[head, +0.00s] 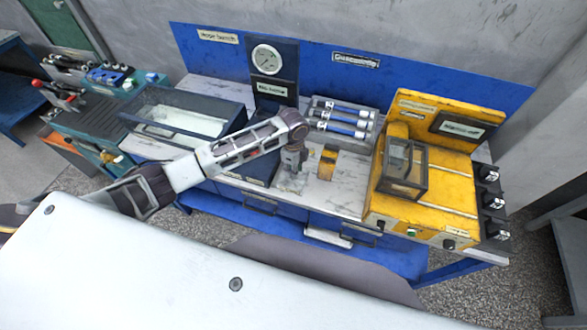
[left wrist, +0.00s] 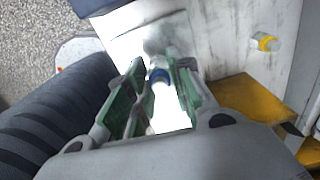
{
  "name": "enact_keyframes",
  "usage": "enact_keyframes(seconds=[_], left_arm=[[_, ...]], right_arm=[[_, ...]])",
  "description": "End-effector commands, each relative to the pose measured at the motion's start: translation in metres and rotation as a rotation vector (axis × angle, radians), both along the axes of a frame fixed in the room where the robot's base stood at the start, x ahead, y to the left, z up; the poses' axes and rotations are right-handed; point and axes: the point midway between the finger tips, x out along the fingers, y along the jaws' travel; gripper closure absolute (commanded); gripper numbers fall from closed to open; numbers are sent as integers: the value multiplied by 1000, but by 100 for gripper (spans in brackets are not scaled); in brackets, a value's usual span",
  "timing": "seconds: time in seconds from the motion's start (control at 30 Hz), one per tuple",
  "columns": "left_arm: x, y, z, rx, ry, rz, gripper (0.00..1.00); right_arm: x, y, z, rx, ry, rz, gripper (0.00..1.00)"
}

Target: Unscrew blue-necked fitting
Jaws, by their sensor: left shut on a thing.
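My left gripper (head: 292,168) points down over the pale bench top, left of a small yellow block. In the left wrist view its green-padded fingers (left wrist: 158,92) stand on both sides of the blue-necked fitting (left wrist: 158,76), shut on it. The blue neck shows between the pads; the fitting's body is washed out by glare, so its thread and seat cannot be made out. In the head view the gripper covers most of the fitting. A yellow-necked fitting (left wrist: 265,42) lies apart on the bench at right in the wrist view. My right gripper is not in view.
A tray of blue-ended cylinders (head: 342,118) stands behind the gripper. The yellow block (head: 327,163) stands close at right, with the yellow machine (head: 455,170) beyond. A pressure gauge (head: 266,58) stands behind. A clear-lidded box (head: 185,112) is at left.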

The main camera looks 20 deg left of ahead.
Motion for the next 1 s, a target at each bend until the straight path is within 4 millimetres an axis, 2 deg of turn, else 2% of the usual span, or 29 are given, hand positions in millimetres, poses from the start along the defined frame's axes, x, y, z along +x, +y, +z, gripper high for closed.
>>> enact_keyframes(seconds=[0.67, 1.0], left_arm=[[-1, -1, 0, -1, 2, 391, 100], [0, 0, 2, 0, 1, 395, 100]], right_arm=[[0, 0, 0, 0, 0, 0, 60], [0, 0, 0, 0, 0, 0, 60]])
